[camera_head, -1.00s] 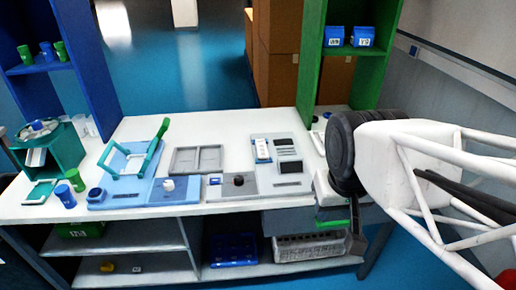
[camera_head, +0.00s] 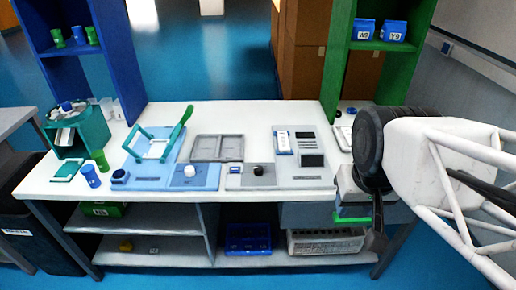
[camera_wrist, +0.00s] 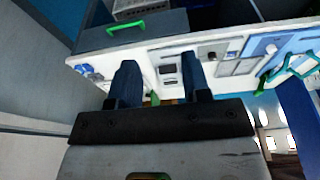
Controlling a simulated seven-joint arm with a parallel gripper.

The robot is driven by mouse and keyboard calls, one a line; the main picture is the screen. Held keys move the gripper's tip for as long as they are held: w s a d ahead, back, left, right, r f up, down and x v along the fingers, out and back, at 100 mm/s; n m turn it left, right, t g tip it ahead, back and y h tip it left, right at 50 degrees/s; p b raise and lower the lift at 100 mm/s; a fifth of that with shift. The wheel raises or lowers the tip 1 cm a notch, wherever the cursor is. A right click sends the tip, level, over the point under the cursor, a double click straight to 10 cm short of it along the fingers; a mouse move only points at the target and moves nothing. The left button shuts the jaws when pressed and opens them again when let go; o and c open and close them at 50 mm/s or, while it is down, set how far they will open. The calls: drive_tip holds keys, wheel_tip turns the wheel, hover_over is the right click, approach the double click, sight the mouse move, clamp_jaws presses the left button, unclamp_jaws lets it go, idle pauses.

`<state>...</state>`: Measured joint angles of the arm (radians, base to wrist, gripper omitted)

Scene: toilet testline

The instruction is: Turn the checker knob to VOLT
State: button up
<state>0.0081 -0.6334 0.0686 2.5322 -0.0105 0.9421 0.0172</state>
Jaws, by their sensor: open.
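A black knob (camera_head: 258,169) stands on a grey panel (camera_head: 290,177) near the front middle of the white table. A white knob (camera_head: 189,170) stands on a blue panel (camera_head: 205,183) to its left. I cannot read any labels or dial settings, so I cannot tell which is the checker knob. In the wrist view, the black knob (camera_wrist: 211,55) and the white knob (camera_wrist: 271,48) show beyond the fingers. My gripper (camera_wrist: 160,78) is open, with nothing between its fingers, and apart from both knobs. In the head view its fingers are hard to make out at the table's right front.
A blue fixture with green handles (camera_head: 158,149) stands left of a grey two-part tray (camera_head: 217,148). A grey device with dark screens (camera_head: 313,159) stands at the right. Cups (camera_head: 91,176) and a teal box (camera_head: 93,130) are at the left. Shelf posts rise on both sides.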

drive_tip(key=o, duration=0.3)
drive_tip(key=shift+w, duration=0.1)
drive_tip(key=n+g, duration=0.3)
drive_tip(key=n, duration=0.6)
hover_over(259, 168)
drive_tip(key=f, duration=2)
drive_tip(key=shift+s+d, duration=0.15)
drive_tip(key=shift+s, duration=0.2)
drive_tip(key=shift+w+a+f, duration=0.25)
drive_tip(key=shift+w+f, duration=0.05)
drive_tip(key=shift+f, duration=0.1)
drive_tip(key=shift+f, duration=0.15)
drive_tip(key=shift+f, duration=3.75)
